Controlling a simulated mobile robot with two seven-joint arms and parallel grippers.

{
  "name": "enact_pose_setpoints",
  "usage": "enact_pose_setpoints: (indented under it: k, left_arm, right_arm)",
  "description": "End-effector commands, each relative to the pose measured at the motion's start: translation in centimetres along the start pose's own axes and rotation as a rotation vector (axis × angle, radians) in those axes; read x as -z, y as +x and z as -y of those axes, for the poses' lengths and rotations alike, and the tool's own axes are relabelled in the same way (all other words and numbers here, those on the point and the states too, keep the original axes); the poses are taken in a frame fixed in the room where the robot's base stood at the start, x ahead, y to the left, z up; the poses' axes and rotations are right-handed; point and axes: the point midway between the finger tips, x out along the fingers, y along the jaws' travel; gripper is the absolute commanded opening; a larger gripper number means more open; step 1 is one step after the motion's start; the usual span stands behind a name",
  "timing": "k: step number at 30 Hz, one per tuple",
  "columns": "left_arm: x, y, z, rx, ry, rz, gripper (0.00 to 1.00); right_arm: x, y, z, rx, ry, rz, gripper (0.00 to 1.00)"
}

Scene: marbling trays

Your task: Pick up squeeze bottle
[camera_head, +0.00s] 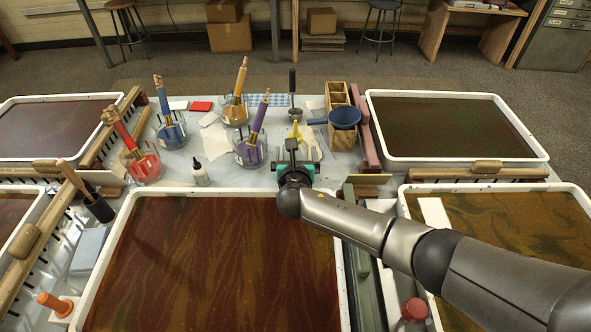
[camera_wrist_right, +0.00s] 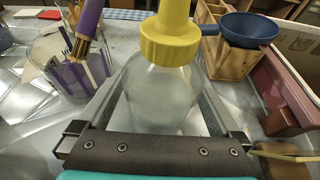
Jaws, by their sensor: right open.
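The squeeze bottle (camera_wrist_right: 163,88) has a clear, rounded body and a yellow screw cap with a spout. It stands upright between the two fingers of my right gripper (camera_wrist_right: 163,78) in the wrist view, with a finger along each side. In the head view its yellow tip (camera_head: 296,130) shows just beyond the gripper (camera_head: 296,153), which hides the lower body. My right gripper is open around the bottle; contact with the fingers cannot be made out. My left gripper is in no view.
Jars with brushes, one purple-handled (camera_head: 252,150), stand to the left. A small white bottle with a dark cap (camera_head: 200,175) stands nearer. A large marbling tray (camera_head: 122,215) lies in front.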

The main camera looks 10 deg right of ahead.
Motion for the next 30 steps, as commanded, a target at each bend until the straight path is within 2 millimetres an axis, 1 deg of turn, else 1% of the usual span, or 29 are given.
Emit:
enact_pose_setpoints:
  k: [1, 4, 10, 22, 23, 30]
  left_arm:
    - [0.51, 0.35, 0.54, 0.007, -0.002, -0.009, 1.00]
    - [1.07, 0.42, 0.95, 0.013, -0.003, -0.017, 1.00]
    - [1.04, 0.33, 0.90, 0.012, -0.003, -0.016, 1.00]
    - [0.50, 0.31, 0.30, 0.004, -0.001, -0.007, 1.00]
    - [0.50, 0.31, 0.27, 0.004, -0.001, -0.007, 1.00]
    - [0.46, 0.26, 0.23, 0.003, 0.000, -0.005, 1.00]
  right_arm:
    - [0.09, 0.39, -0.01, 0.000, 0.001, 0.000, 1.00]
    - [0.02, 0.63, 0.00, -0.001, 0.001, -0.001, 1.00]
    - [-0.06, 0.59, -0.01, -0.001, 0.001, -0.001, 0.99]
    - [-0.02, 0.56, -0.01, -0.001, 0.000, -0.001, 0.54]
    - [-0.13, 0.57, -0.03, -0.001, 0.001, 0.001, 0.52]
    - [-0.19, 0.54, -0.03, -0.001, 0.001, 0.001, 0.52]
